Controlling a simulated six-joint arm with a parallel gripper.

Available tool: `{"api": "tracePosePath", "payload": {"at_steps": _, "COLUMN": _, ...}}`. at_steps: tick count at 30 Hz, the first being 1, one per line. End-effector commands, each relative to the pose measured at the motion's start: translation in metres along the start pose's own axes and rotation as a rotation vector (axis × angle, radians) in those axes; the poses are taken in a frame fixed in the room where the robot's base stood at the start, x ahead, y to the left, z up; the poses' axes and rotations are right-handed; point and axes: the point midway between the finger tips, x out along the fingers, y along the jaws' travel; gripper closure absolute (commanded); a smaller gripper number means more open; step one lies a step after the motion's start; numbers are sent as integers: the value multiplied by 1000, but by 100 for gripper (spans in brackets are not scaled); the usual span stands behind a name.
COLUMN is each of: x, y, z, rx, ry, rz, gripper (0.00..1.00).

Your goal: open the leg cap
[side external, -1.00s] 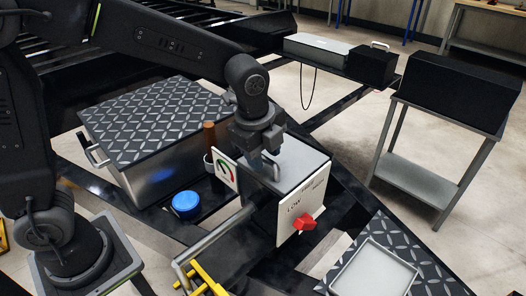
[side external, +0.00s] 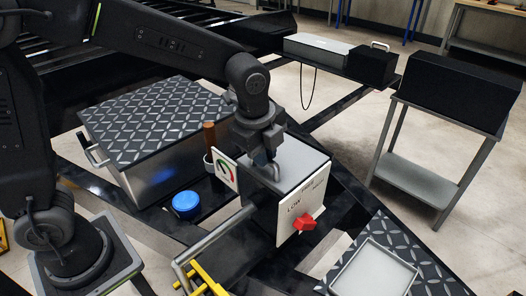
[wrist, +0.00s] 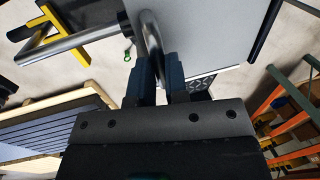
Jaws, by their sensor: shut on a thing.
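The leg cap (side external: 299,160) appears to be the flat grey top of the black leg housing, and it looks closed. A small bent metal handle (side external: 275,173) stands on it. The handle shows in the wrist view as a curved grey bar (wrist: 151,36), with the grey top (wrist: 205,28) behind it. My gripper (side external: 264,166) is over the left part of the cap, pointing down. In the wrist view its two dark fingers (wrist: 161,72) are shut around the handle's end. The exact contact is partly hidden by the fingers.
The housing's front has a white panel with a red knob (side external: 304,223), and a gauge (side external: 224,171) sits on its left. A metal crank bar (side external: 215,236) sticks out lower left. A blue cap (side external: 186,204), a brown-handled tool (side external: 209,135) and a diamond-plate box (side external: 157,116) stand left.

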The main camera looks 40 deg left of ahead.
Motion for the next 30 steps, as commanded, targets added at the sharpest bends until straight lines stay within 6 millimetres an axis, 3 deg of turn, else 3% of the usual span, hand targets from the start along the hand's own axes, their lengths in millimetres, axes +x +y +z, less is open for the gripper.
{"api": "tracePosePath", "payload": {"at_steps": 11, "x": -21, "y": -18, "z": 0, "rx": -2, "ry": 1, "rz": 162, "gripper": 100}}
{"api": "tracePosePath", "payload": {"at_steps": 14, "x": -30, "y": -28, "z": 0, "rx": -2, "ry": 2, "rz": 244, "gripper": 100}}
{"api": "tracePosePath", "payload": {"at_steps": 22, "x": -54, "y": -61, "z": 0, "rx": -1, "ry": 2, "rz": 239, "gripper": 100}}
{"api": "tracePosePath", "payload": {"at_steps": 30, "x": -65, "y": -99, "z": 1, "rx": -5, "ry": 0, "rz": 238, "gripper": 100}}
